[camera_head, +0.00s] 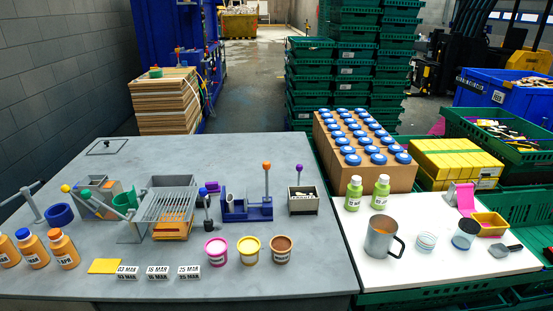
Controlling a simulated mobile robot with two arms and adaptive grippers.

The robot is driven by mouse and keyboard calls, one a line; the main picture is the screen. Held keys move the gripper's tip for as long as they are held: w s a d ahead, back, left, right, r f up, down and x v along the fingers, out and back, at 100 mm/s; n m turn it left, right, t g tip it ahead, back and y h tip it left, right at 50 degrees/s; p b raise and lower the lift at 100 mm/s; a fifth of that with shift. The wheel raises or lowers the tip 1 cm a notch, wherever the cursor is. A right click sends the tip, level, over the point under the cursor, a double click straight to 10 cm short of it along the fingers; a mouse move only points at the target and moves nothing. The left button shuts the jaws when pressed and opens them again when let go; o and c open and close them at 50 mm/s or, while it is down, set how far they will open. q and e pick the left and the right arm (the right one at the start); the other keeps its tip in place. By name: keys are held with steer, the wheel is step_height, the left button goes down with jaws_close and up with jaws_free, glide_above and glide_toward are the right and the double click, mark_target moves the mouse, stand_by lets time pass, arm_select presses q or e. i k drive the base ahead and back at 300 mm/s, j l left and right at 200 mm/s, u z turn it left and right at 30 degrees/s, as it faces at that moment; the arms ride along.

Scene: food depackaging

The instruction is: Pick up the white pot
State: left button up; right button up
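A small white pot or jar (426,241) with faint bluish bands stands on the white board (405,283) at the right, between a grey metal mug (379,240) and a dark-topped clear jar (465,235). Three other pots with pale labels stand at the front of the grey table: one with a pink top (216,251), one with a yellow top (249,250) and one with a brown top (281,249). I cannot tell for certain which pot the task calls white. Neither of my grippers shows in the head view.
Two green bottles (354,193) stand behind the mug. A carton of blue-capped bottles (330,150) is at the back. Orange bottles (64,249), date cards (158,272) and a wire rack (168,205) occupy the grey table (300,285); its back middle is clear.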

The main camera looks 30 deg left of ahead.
mark_target(230, 198)
steer(key=u, duration=1.25)
